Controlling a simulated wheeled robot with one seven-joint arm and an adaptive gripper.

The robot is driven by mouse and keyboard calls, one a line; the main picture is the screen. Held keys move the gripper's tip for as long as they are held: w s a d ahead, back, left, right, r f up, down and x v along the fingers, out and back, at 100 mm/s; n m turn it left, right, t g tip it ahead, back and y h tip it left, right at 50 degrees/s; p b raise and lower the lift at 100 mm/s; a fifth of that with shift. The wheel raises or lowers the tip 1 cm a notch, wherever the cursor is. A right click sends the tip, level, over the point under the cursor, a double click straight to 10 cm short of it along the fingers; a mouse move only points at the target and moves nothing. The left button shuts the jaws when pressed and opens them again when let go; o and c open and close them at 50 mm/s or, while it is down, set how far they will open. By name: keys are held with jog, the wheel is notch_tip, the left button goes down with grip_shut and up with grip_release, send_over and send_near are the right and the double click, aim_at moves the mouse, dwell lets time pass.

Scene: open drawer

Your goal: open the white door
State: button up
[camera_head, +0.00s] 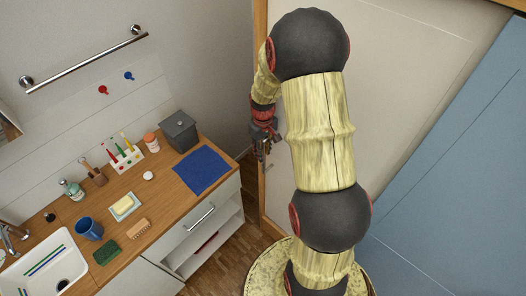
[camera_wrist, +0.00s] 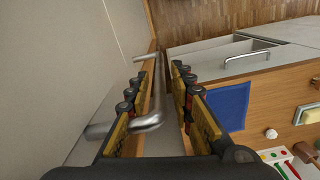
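The white door (camera_head: 395,65) is the large pale panel in a wooden frame behind my arm, and it appears closed. It fills the left of the wrist view (camera_wrist: 65,55). Its silver lever handle (camera_wrist: 157,100) bends from the door and runs lengthwise between my fingers in the wrist view. In the head view the handle (camera_head: 268,166) shows only as a small piece below my gripper (camera_head: 262,149). My gripper also shows in the wrist view (camera_wrist: 164,72), with its two fingers apart on either side of the lever. Contact with the lever is not clear.
A wooden counter (camera_head: 157,192) stands left of the door with a blue cloth (camera_head: 203,170), a dark box (camera_head: 179,131), a cup and several small items. Its white drawer (camera_head: 203,212) has a bar handle. Bare wooden floor (camera_head: 250,213) lies between counter and door.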

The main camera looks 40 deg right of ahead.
grip_shut()
dwell(0.7)
